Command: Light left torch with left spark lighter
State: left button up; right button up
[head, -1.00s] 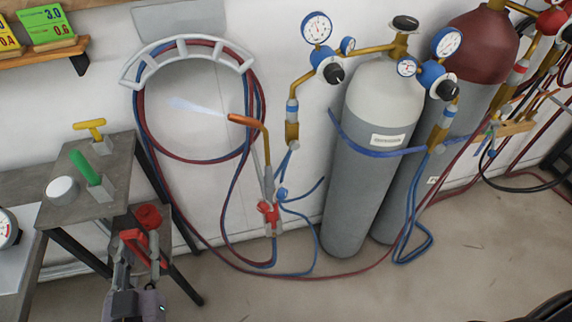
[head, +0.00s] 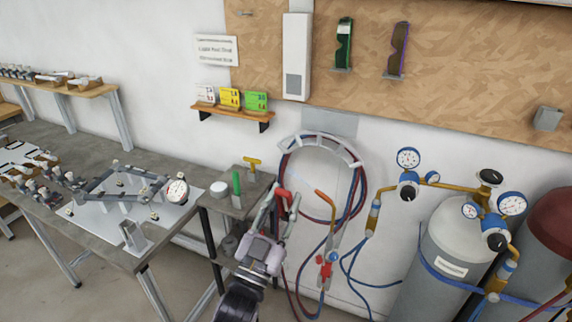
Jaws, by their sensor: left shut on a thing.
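The left torch (head: 327,258) hangs upright by the wall, with red and blue valves low on its body and a bent copper tip (head: 325,198) angled up and left. My left gripper (head: 276,208) is shut on the red-handled spark lighter (head: 283,201), a short way left of the torch tip. The fingers hide part of the lighter. A gap shows between lighter and tip in this view; their depth apart is unclear. I cannot make out a flame at the tip now. My right gripper is not in view.
A small stand (head: 212,202) with a green-handled tool (head: 237,188) and a white round tin (head: 219,188) is just left of my gripper. Hoses hang on a rack (head: 335,143) behind. Gas cylinders (head: 452,235) stand right. A workbench (head: 110,238) with a frame jig fills the left.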

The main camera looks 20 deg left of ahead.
pick_arm(q)
jog(key=shift+w+a+r, duration=0.1)
jog(key=shift+w+r, duration=0.15)
jog(key=shift+r, duration=0.25)
jog(key=shift+w+r, duration=0.2)
jog(key=shift+r, duration=0.25)
jog(key=shift+w+r+t, duration=0.15)
jog(key=shift+r+t, duration=0.05)
jog(key=shift+t, duration=0.1)
jog(key=shift+w+d, duration=0.25)
jog(key=shift+w, duration=0.8)
jog(key=w+b, duration=0.2)
jog(key=w, duration=0.5)
jog(key=shift+w+b, duration=0.25)
jog(key=shift+b, duration=0.05)
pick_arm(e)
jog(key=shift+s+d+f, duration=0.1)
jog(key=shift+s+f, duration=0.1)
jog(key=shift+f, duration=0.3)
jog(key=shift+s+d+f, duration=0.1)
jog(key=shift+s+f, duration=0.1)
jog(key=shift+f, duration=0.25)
pick_arm(q)
jog(key=shift+d, duration=0.1)
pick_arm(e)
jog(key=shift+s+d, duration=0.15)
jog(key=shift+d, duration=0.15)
